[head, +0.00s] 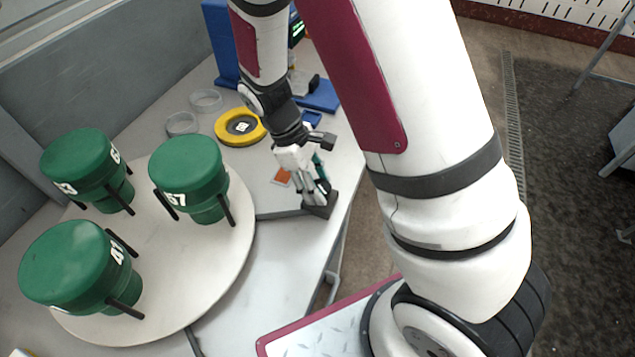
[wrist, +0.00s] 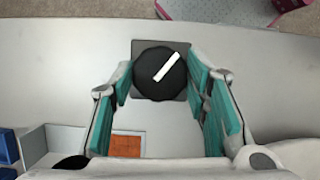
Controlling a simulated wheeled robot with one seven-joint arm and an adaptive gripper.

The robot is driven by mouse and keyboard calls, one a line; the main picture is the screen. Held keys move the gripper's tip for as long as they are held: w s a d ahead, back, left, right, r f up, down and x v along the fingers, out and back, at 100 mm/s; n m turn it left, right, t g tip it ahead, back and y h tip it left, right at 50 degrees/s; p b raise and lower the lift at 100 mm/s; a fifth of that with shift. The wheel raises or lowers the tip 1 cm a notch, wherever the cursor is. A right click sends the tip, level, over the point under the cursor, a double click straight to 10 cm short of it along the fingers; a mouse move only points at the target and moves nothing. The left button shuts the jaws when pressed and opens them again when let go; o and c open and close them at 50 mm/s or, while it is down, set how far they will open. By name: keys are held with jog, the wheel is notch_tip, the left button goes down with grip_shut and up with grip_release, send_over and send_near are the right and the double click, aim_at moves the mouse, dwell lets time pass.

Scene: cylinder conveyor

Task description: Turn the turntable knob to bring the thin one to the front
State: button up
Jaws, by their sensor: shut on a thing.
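A round pale turntable (head: 205,262) bears three green cylinders with dark legs. One marked 57 (head: 187,165) stands at the right, one (head: 80,160) at the back left, and one (head: 70,262) at the front left. The right one looks a little narrower than the front left one. The black knob (wrist: 158,75) with a white pointer line sits on a dark square base in the wrist view. The line slants up to the right. My gripper (wrist: 160,82) is shut on the knob, with a teal-padded finger on each side. In the head view my gripper (head: 318,188) hides most of the knob.
A yellow ring (head: 240,127), clear round dishes (head: 205,100) and blue items (head: 320,95) lie on the grey table behind the gripper. An orange square (wrist: 125,146) lies near the gripper. The table's edge runs just beyond the knob.

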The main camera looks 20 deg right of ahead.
jog(key=shift+d+m+g+y, duration=0.1)
jog(key=shift+m+g+y, duration=0.35)
jog(key=shift+m, duration=1.35)
jog(key=o, duration=1.1)
jog(key=v, duration=1.2)
